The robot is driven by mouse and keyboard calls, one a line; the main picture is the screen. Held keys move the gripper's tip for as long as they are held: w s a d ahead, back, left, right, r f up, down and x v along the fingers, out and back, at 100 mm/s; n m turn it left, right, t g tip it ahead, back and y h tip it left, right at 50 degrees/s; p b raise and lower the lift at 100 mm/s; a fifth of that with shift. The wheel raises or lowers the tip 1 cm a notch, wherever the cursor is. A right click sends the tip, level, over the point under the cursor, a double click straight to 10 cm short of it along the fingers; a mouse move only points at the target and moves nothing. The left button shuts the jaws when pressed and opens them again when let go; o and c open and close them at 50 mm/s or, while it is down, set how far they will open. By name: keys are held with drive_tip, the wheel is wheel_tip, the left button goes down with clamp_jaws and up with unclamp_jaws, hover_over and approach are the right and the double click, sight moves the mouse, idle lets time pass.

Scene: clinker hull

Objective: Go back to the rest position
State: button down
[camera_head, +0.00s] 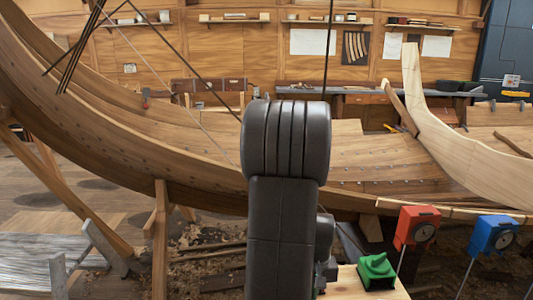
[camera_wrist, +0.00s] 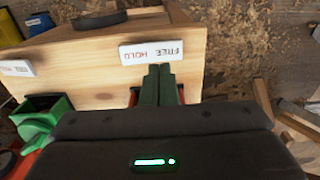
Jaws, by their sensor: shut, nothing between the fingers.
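My gripper (camera_wrist: 162,84) shows in the wrist view, its two dark green fingers together with nothing between them. Its tips are near a white sign (camera_wrist: 151,51) that reads FREE HOLD upside down, on the side of a pale wooden box (camera_wrist: 95,75). I cannot tell whether they touch it. In the head view my dark arm stands upright in the middle, and the gripper is hidden behind it.
The clinker hull (camera_head: 110,130) spans the head view behind my arm. A green object (camera_head: 376,268) sits on a wooden top (camera_head: 350,286) at lower right. A red dial box (camera_head: 416,227) and a blue dial box (camera_head: 491,235) stand on thin rods to its right.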

wheel_tip(320, 180, down, 5)
drive_tip(key=b, duration=0.3)
drive_tip(key=shift+r, duration=0.2)
